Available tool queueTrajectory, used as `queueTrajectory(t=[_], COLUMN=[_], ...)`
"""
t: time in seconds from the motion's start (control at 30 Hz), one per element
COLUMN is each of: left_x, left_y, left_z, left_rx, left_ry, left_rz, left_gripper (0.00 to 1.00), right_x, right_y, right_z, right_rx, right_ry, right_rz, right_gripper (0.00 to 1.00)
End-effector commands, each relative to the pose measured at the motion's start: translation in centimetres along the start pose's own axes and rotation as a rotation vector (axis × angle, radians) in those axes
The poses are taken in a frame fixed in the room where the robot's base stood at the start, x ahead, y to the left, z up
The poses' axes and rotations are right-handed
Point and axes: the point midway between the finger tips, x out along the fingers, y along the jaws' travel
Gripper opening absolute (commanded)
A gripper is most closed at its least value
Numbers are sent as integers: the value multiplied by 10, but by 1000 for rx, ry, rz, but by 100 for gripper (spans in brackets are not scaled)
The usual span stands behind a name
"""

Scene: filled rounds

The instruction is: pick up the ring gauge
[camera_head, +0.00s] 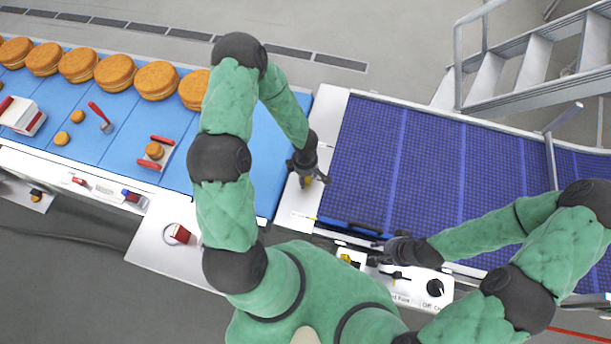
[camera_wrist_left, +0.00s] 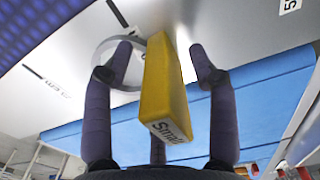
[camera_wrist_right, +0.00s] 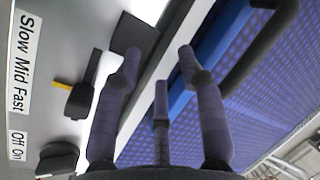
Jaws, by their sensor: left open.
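In the head view my left gripper (camera_head: 308,180) hides most of this gauge. A second ring with a red handle (camera_head: 180,233) lies on the white plate at lower left. My right gripper (camera_wrist_right: 160,58) is open and empty over the belt's front edge.
A control panel (camera_head: 405,287) with knobs sits below my right gripper. Metal steps (camera_head: 535,65) stand at back right.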

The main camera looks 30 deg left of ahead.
Motion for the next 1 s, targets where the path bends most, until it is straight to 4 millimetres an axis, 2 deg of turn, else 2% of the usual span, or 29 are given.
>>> queueTrajectory(t=[0.27, 0.3, 0.5, 1.0], left_x=[4, 4, 4, -1], left_y=[0, 0, 0, 1], left_z=[0, 0, 0, 0], left_rx=[0, 0, 0, 0], left_ry=[0, 0, 0, 0], left_rz=[1, 1, 1, 2], left_gripper=[58, 55, 0, 0], right_x=[1, 1, 1, -1], right_y=[0, 0, 0, 0], right_z=[0, 0, 0, 0], right_rx=[0, 0, 0, 0], right_ry=[0, 0, 0, 0], right_rz=[0, 0, 0, 0], right_gripper=[40, 40, 40, 40])
